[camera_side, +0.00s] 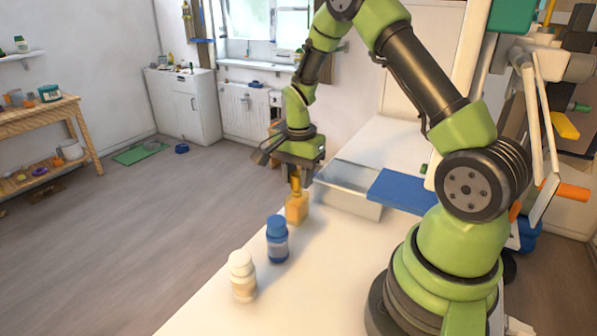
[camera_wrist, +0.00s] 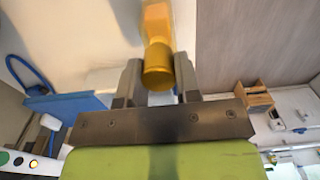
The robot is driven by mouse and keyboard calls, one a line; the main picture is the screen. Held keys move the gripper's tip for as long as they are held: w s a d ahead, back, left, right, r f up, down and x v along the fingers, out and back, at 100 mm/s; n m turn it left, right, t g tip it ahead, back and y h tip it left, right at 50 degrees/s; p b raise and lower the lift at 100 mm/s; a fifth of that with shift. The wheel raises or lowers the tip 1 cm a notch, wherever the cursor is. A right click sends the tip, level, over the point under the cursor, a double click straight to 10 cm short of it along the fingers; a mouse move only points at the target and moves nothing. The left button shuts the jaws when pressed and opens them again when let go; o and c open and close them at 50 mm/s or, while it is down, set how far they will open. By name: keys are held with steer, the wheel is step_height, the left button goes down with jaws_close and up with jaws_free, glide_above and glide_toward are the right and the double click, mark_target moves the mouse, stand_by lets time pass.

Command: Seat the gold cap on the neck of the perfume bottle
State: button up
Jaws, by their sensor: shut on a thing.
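The perfume bottle (camera_side: 297,209) is an amber, squarish bottle standing upright on the white table. My gripper (camera_side: 296,176) points down right above it and is shut on the gold cap (camera_side: 296,187). In the wrist view the gold cap (camera_wrist: 158,68) sits between the two fingers of my gripper (camera_wrist: 159,82). The amber bottle (camera_wrist: 157,22) shows just beyond the cap, roughly in line with it. The cap hides the bottle's neck, so I cannot tell whether the cap touches it or is clear of it.
A blue-capped bottle (camera_side: 277,240) and a white bottle (camera_side: 242,276) stand on the table nearer the side camera. The table's left edge is near the bottles.

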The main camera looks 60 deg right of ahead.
steer(key=shift+f, duration=0.9)
stand_by(1.6)
steer(key=o, duration=1)
steer(key=shift+c, duration=0.2)
step_height(320, 180, up, 10)
